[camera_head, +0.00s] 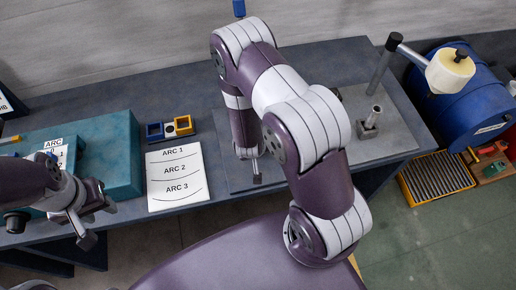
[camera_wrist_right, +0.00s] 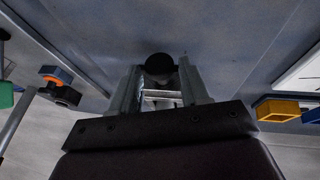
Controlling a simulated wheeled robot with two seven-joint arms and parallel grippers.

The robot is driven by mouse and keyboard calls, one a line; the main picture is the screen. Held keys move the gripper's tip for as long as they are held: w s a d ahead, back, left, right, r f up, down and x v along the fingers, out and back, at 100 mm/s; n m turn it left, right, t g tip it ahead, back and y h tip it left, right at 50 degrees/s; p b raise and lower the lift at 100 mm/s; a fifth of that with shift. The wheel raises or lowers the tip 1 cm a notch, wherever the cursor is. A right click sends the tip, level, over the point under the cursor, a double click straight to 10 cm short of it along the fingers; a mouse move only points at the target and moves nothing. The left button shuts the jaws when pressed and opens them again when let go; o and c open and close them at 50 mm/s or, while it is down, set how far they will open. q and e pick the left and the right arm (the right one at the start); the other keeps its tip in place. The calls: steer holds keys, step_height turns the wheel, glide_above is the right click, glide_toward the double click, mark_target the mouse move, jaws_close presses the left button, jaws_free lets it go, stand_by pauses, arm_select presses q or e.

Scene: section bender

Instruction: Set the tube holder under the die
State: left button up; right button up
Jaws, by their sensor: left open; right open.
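In the head view a small grey block with an upright metal tube (camera_head: 371,120) stands on the grey plate at the right of the bench; it looks like the tube holder. I cannot make out the die for certain; my right arm covers the middle of the plate. My right gripper (camera_wrist_right: 160,82) points down over the plate's left part, its fingers apart. A dark round thing (camera_wrist_right: 159,64) shows at the fingertips in the wrist view; I cannot tell whether they touch it. My left gripper (camera_head: 99,222) is open and empty at the bench's front left edge.
A sheet marked ARC 1 to 3 (camera_head: 177,178) lies left of the plate (camera_head: 395,142). A teal box (camera_head: 118,150) is at left. A lever with a cream head (camera_head: 449,72) reaches over a blue drum (camera_head: 455,110) at right.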

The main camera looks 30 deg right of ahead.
steer(key=shift+d+f, duration=0.15)
steer(key=shift+f, duration=0.3)
arm_select(q)
steer(key=shift+s, duration=0.2)
steer(key=shift+w, duration=0.1)
arm_select(e)
steer(key=shift+w+f, duration=0.1)
